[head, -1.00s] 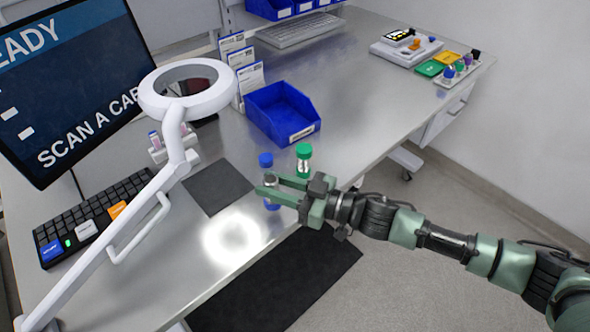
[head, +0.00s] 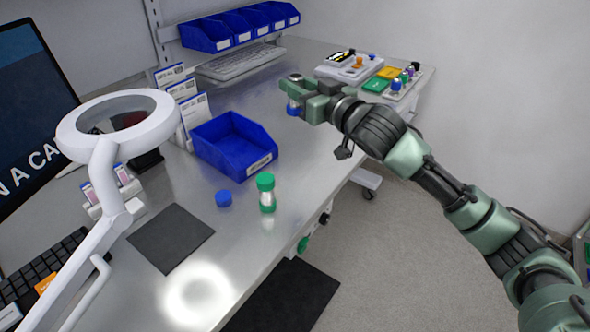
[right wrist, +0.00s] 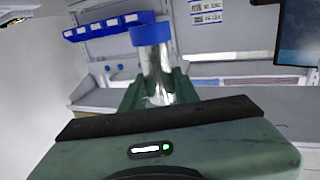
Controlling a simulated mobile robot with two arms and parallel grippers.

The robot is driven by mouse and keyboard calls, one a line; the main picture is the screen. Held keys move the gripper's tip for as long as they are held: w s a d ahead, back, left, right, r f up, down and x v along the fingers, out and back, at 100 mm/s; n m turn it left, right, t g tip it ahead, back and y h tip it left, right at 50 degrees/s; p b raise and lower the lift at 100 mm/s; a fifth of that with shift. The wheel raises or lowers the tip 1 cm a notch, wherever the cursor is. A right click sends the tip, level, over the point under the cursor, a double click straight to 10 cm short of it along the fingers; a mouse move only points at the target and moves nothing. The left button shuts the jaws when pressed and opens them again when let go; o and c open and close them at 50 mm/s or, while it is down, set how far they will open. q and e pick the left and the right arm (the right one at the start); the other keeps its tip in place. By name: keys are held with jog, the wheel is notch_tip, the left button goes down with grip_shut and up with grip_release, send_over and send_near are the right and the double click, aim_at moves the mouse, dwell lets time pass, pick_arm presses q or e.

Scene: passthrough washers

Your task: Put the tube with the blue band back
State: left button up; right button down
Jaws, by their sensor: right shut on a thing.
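My right gripper (head: 304,101) is shut on a tube with a blue band (head: 293,110), held in the air above the far right part of the table. In the head view the blue part shows at its lower end, below the fingers. In the right wrist view the tube (right wrist: 157,75) stands between the fingers, clear and silvery, with the blue band at its upper end in that picture. The fingers hide part of it. A rack (head: 407,84) with several coloured-top tubes stands at the table's far right, beyond the gripper. My left gripper is not in view.
A blue bin (head: 232,150), a magnifier lamp (head: 112,150) and a dark mat (head: 170,238) are on the left. A white tray (head: 348,72) lies left of the rack.

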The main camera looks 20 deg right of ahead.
jog(key=shift+s+f, duration=0.1)
jog(key=shift+f, duration=9.35)
jog(key=shift+f, duration=0.2)
jog(key=c, duration=1.1)
grip_release()
jog(key=shift+o, duration=0.2)
jog(key=shift+r, duration=0.1)
